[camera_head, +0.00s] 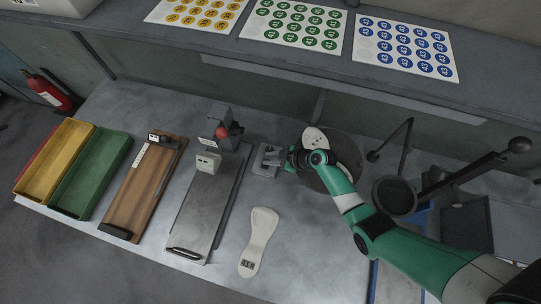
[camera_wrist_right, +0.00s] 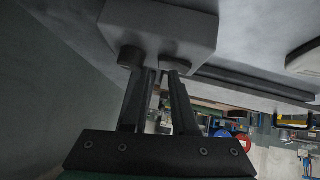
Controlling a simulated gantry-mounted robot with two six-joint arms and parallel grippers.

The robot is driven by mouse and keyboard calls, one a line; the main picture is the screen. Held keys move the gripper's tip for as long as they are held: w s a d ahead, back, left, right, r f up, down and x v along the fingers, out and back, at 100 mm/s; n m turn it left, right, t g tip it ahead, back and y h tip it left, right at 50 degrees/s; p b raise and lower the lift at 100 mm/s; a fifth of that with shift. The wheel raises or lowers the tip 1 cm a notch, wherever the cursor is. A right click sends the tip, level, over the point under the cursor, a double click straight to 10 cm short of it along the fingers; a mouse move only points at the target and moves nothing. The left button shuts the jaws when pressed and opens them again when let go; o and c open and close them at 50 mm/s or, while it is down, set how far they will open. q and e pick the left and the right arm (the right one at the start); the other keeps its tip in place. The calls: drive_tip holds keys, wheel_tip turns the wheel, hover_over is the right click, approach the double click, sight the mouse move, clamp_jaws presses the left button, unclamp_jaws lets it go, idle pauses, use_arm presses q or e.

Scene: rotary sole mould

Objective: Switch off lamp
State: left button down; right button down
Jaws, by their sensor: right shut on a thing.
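A dark jointed lamp-like fixture with a round head (camera_head: 395,195) stands at the right of the bench in the head view, with its thin arms rising behind it. I cannot tell whether it is lit. My right gripper (camera_head: 270,160) is at the middle of the bench, left of the round dark turntable (camera_head: 322,177) and well away from the fixture head. In the right wrist view my gripper fingers (camera_wrist_right: 154,72) reach a grey box-shaped part (camera_wrist_right: 165,25). They are shut on it or on a small part at its edge; the contact is partly hidden. My left gripper is out of view.
A white sole (camera_head: 260,240) lies on the bench in front. A grey tray (camera_head: 200,215), a wooden board (camera_head: 140,190), a green bin (camera_head: 92,175) and a yellow bin (camera_head: 55,160) stand to the left. My right arm crosses the bench's right side.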

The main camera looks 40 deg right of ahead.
drive_tip(key=shift+s+d+f, duration=0.15)
drive_tip(key=shift+s+f, duration=0.1)
drive_tip(key=shift+f, duration=0.25)
drive_tip(key=shift+s+d+f, duration=0.1)
drive_tip(key=shift+s+f, duration=0.15)
drive_tip(key=shift+f, duration=0.25)
drive_tip(key=shift+s+a+r, duration=0.1)
drive_tip(key=shift+a, duration=0.1)
drive_tip(key=shift+s+a+p, duration=0.15)
drive_tip(key=shift+a+p, duration=0.2)
drive_tip(key=shift+a, duration=0.1)
drive_tip(key=shift+w+a+r, duration=0.15)
drive_tip(key=shift+w+r, duration=0.05)
drive_tip(key=shift+r, duration=0.35)
wheel_tip(320, 180, up, 3)
drive_tip(key=shift+w+r+p, duration=0.1)
drive_tip(key=shift+r+p, duration=0.05)
drive_tip(key=shift+p, duration=0.45)
drive_tip(key=s+a+r+p, duration=0.6)
drive_tip(key=s+r+p, duration=0.3)
drive_tip(key=s, duration=0.3)
drive_tip(key=shift+r+p, duration=0.3)
drive_tip(key=shift+r, duration=0.3)
